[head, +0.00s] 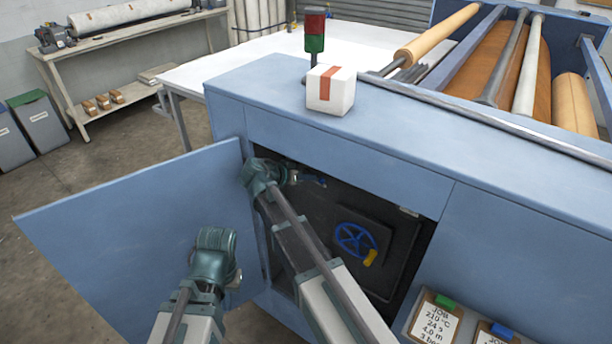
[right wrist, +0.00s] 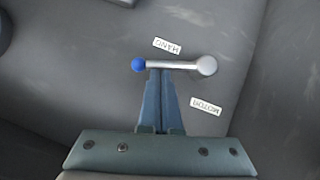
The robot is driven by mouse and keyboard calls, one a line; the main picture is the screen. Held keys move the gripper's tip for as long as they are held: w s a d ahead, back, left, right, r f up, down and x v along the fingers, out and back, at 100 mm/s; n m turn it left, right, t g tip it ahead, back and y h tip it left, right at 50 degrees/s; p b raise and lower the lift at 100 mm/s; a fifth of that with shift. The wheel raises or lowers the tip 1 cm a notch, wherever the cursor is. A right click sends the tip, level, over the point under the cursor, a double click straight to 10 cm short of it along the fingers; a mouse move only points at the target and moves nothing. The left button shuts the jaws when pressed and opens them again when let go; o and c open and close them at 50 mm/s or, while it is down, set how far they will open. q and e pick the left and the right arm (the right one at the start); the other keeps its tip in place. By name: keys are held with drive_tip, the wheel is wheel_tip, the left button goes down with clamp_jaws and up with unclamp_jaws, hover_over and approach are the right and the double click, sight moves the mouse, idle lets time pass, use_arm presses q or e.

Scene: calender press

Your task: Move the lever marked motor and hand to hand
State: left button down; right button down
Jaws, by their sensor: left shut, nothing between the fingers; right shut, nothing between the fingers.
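The lever (right wrist: 178,65) shows in the right wrist view as a silver rod with a blue knob at its left end and a round silver hub at its right end. The HAND label (right wrist: 166,45) lies just above the rod, and the MOTOR label (right wrist: 205,106) lies below it, right of the fingers. My right gripper (right wrist: 160,72) is shut and empty, its tips right at the rod's lower side; whether they touch is unclear. In the head view my right gripper (head: 291,177) reaches into the cabinet opening. My left gripper (head: 217,262) is shut before the open door.
The blue cabinet door (head: 120,215) stands open to the left. A white box (head: 331,90) and a red-green signal lamp (head: 314,35) stand on top. Job clipboards (head: 432,318) hang at lower right.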

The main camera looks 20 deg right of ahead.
use_arm(q)
drive_tip(key=shift+f, duration=0.35)
use_arm(e)
drive_tip(key=shift+s+d+f, duration=0.2)
drive_tip(key=shift+s+f, duration=0.05)
drive_tip(key=shift+f, duration=0.1)
use_arm(q)
drive_tip(key=shift+r, duration=0.15)
use_arm(e)
drive_tip(key=shift+r, duration=0.15)
use_arm(q)
drive_tip(key=shift+r+p, duration=0.7)
drive_tip(key=shift+r, duration=0.05)
use_arm(e)
drive_tip(key=shift+r, duration=0.7)
